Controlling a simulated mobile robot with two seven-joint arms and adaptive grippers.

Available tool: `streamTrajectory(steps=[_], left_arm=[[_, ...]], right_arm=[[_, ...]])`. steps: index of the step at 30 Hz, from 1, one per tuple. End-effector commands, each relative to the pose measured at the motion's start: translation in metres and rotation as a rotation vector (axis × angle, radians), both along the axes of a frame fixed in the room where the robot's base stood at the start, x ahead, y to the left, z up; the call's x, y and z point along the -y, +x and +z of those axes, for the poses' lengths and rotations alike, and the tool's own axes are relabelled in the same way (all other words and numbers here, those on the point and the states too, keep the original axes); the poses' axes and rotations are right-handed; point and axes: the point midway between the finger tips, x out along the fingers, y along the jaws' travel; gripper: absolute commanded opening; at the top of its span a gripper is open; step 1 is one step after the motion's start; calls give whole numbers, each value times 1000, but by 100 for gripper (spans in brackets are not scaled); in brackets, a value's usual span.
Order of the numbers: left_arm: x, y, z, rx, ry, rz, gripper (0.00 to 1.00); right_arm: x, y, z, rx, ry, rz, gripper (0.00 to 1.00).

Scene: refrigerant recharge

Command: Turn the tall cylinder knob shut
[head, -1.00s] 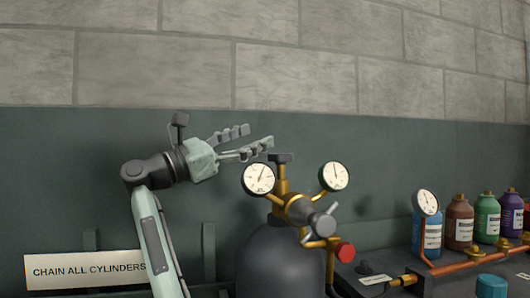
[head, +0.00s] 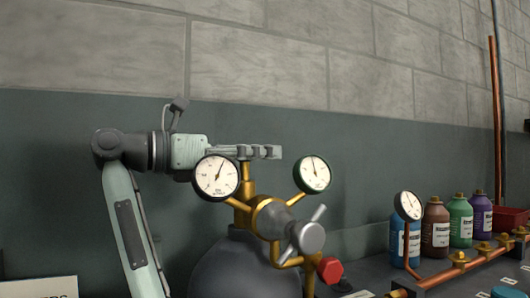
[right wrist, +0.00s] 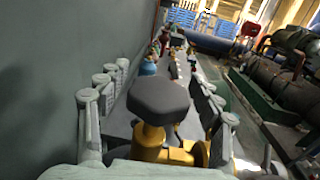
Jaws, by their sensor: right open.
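The tall dark grey cylinder (head: 235,265) stands at the bottom centre of the head view, its lower part cut off. A brass valve stem (head: 244,178) rises from its top. My right gripper (head: 266,152) is level at the top of this stem, its fingers covering the knob there. In the right wrist view the dark, many-sided knob (right wrist: 158,98) sits on brass between the two open finger rows, with a visible gap on each side. My left gripper is not in view.
Two gauges (head: 216,177) (head: 312,174) and a grey regulator knob (head: 305,237) crowd the valve's front, with a red knob (head: 330,270) below. Several bottles (head: 436,226) and copper piping (head: 455,272) stand to the right. A dark wall panel (head: 60,180) is behind.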

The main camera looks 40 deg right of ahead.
Motion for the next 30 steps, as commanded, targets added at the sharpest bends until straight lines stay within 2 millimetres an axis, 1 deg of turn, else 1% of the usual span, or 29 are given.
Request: streamTrajectory(steps=[1, 5, 14, 26, 27, 30], left_arm=[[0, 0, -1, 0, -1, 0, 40], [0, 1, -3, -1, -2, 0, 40], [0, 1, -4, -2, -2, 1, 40], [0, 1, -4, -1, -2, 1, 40], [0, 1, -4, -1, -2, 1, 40], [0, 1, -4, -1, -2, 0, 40]], right_arm=[[6, -1, 0, 1, -1, -1, 66], [16, -3, 1, 0, -1, 0, 66], [18, -3, 0, 0, -1, 2, 66], [18, -3, 0, 0, -1, 1, 16], [18, -3, 0, 0, -1, 1, 14], [18, -3, 0, 0, -1, 1, 12]])
